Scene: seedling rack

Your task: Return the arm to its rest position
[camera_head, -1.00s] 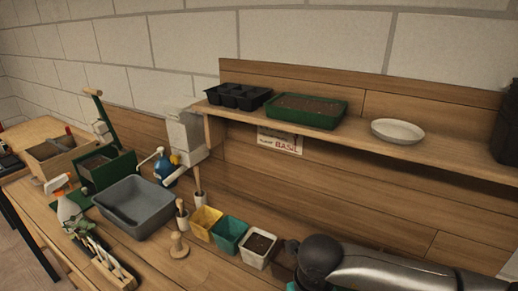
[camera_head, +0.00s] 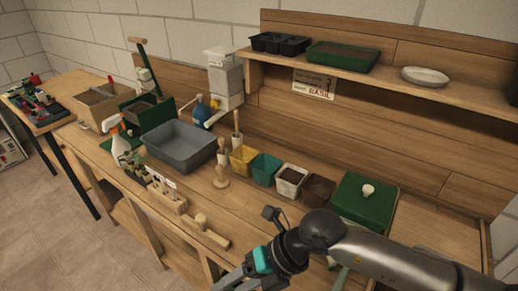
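My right arm (camera_head: 385,258) comes in from the lower right and reaches left over the front of the wooden bench. Its wrist has a teal band, and its gripper (camera_head: 235,277) points down and left at the bottom edge of the picture. The fingertips are cut off or too small to read, so I cannot tell whether they are open. No held object shows. My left arm and gripper are not in view.
On the bench (camera_head: 240,212) stand a grey tub (camera_head: 181,147), a spray bottle (camera_head: 118,140), several small pots and a green lidded box (camera_head: 362,207) behind my arm. A shelf (camera_head: 400,82) above holds trays and a white dish (camera_head: 424,76).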

